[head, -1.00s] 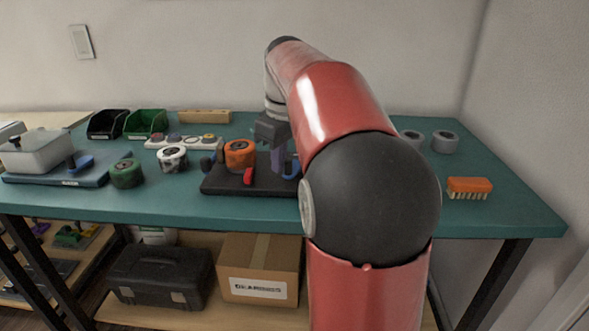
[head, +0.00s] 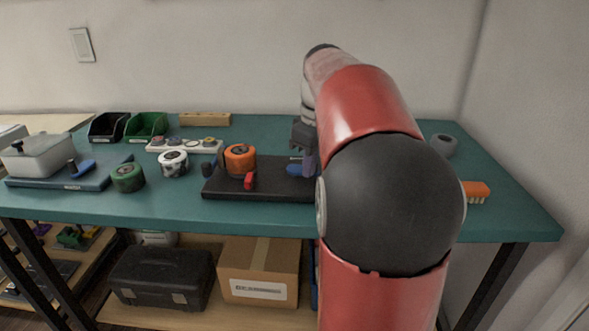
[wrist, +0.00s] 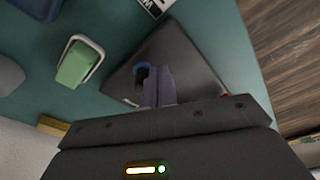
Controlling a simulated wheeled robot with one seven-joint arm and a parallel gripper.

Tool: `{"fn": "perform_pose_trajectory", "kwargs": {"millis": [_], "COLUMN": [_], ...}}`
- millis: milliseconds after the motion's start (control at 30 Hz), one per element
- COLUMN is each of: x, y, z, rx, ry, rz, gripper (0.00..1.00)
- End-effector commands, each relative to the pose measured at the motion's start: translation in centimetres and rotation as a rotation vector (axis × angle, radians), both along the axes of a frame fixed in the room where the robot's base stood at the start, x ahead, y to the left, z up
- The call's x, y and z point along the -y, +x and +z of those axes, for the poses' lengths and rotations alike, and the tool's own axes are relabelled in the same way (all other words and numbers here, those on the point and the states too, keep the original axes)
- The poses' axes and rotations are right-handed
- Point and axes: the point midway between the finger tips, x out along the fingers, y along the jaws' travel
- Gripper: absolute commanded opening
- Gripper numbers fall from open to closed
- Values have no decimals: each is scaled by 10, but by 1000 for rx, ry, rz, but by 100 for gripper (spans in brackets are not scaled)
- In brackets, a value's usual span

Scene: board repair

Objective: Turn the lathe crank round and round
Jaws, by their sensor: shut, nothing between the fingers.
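The lathe stands on a black base (head: 226,189) in the middle of the bench. It carries an orange round part (head: 240,157) and a small red lever (head: 249,181). A blue crank part (head: 296,170) shows at its right end; in the wrist view it is a curved blue piece (wrist: 141,74). My gripper (head: 309,166) is low over the base's right end, close beside the blue piece. Its fingers (wrist: 160,74) are shut together and hold nothing. Whether they touch the crank I cannot tell. My arm hides the base's right end in the head view.
Left of the lathe are a green roll (head: 128,178), a white roll (head: 173,163) and a blue board (head: 50,181) with a grey box. Bins (head: 147,125) stand behind. A grey roll (head: 444,145) and an orange brush (head: 475,191) lie to the right.

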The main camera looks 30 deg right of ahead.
Motion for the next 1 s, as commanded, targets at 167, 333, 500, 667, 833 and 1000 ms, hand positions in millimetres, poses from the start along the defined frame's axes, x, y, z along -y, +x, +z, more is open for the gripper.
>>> {"fn": "perform_pose_trajectory", "kwargs": {"millis": [167, 333, 500, 667, 833, 1000], "x": [0, 0, 0, 0, 0, 0], "y": [0, 1, 1, 1, 0, 0], "z": [0, 12, 29, 45, 58, 60], "rx": [0, 1, 2, 1, 1, 0], "ry": [0, -1, -1, -1, -1, 0], "rz": [0, 1, 1, 1, 1, 1], "gripper": [0, 0, 0, 0, 0, 0]}}
